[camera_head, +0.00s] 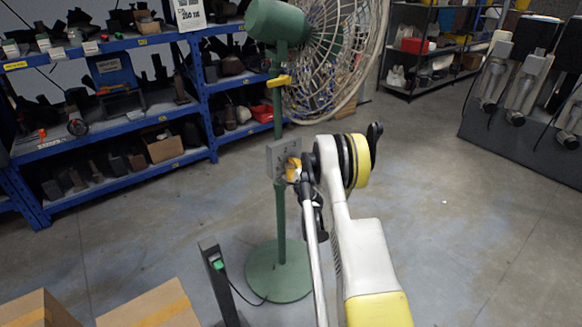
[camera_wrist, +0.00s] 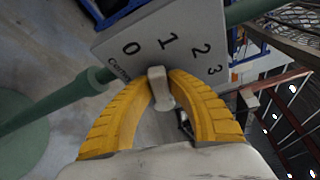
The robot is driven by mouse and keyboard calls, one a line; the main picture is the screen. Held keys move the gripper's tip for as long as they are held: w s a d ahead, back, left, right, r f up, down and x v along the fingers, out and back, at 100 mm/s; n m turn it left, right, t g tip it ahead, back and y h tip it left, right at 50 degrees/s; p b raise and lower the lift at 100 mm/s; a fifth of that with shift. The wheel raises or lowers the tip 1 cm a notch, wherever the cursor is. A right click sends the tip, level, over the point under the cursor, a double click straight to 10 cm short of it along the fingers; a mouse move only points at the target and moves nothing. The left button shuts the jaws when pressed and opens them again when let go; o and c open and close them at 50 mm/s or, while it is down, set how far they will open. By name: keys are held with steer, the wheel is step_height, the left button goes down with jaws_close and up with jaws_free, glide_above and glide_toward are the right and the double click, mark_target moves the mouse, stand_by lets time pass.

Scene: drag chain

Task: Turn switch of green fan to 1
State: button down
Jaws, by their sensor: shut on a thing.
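The green fan (camera_head: 280,22) stands upright on a round green base, with a pale wire cage. Its grey switch box (camera_head: 284,158) is on the pole; in the wrist view the box face (camera_wrist: 190,20) carries the marks 0, 1, 2 and 3. The light grey switch knob (camera_wrist: 158,82) sits below the marks. Its upper end seems to point between 0 and 1; the exact setting is hard to tell. My gripper (camera_wrist: 160,80) has its yellow fingers closed on both sides of the knob. In the head view my gripper (camera_head: 294,168) is at the box, partly hidden by my arm.
Blue shelves (camera_head: 110,130) with boxes and parts stand behind at the left. A dark post (camera_head: 218,285) with a green button and cardboard boxes (camera_head: 150,305) are at front left. Grey floor (camera_head: 470,230) is clear at the right, before a grey bench with machines.

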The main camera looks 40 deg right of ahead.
steer(key=shift+d+r+m+g+y, duration=0.15)
steer(key=shift+r+m+g+y, duration=0.25)
steer(key=shift+m, duration=0.6)
steer(key=c, duration=1.3)
jaws_free()
steer(key=v, duration=0.7)
steer(key=shift+s, duration=0.2)
